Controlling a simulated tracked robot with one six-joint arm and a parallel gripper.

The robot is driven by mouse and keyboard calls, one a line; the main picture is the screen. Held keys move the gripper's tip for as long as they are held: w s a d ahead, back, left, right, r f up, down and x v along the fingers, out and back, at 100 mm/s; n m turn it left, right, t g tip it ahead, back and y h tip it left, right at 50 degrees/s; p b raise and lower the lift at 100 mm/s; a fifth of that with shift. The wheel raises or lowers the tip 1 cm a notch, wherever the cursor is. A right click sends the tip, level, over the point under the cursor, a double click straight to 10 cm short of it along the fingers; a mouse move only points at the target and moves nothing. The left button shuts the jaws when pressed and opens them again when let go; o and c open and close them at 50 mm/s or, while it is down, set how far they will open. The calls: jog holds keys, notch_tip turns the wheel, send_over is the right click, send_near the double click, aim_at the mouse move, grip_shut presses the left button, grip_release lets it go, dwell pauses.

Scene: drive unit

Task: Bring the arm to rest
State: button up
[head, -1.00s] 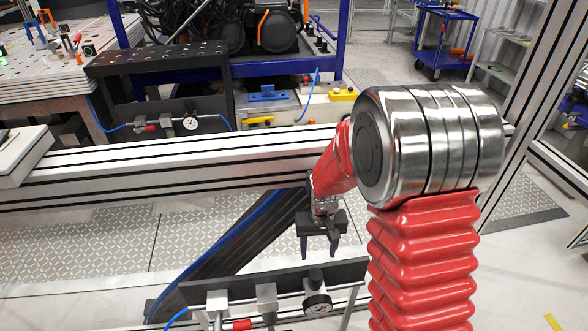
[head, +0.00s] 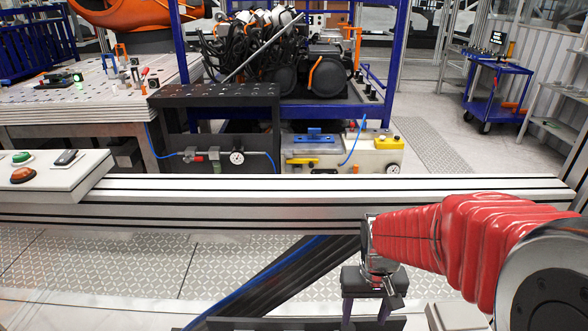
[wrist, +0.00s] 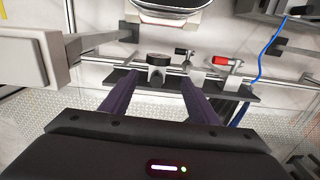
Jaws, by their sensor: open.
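My arm, in a red ribbed sleeve with a metal joint, reaches in from the lower right of the head view. My gripper (head: 366,310) hangs below its end at the bottom of the head view, in front of the aluminium rail (head: 300,205). In the wrist view, my gripper (wrist: 158,80) has its two dark fingers apart with nothing between them. Beyond the fingers is a dark bar (wrist: 150,88) with a round gauge (wrist: 158,60) and a red-handled valve (wrist: 220,61). The fingertips are partly cut off in the head view.
A white control box with a red button (head: 23,175) and a green button (head: 22,157) sits at the left end of the rail. Behind the rail stand a black perforated bench (head: 215,97) and a blue frame holding machinery. A blue trolley (head: 495,92) stands far right.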

jog(key=s+r+t, duration=0.2)
jog(key=s+r, duration=0.2)
jog(key=r, duration=0.4)
jog(key=s+r+t, duration=0.3)
jog(key=s+r, duration=0.2)
jog(key=r, duration=0.3)
jog(key=shift+s+r+t, duration=0.25)
jog(key=shift+r+t, duration=0.05)
jog(key=shift+r, duration=0.05)
jog(key=shift+a, duration=0.1)
dwell(3.1)
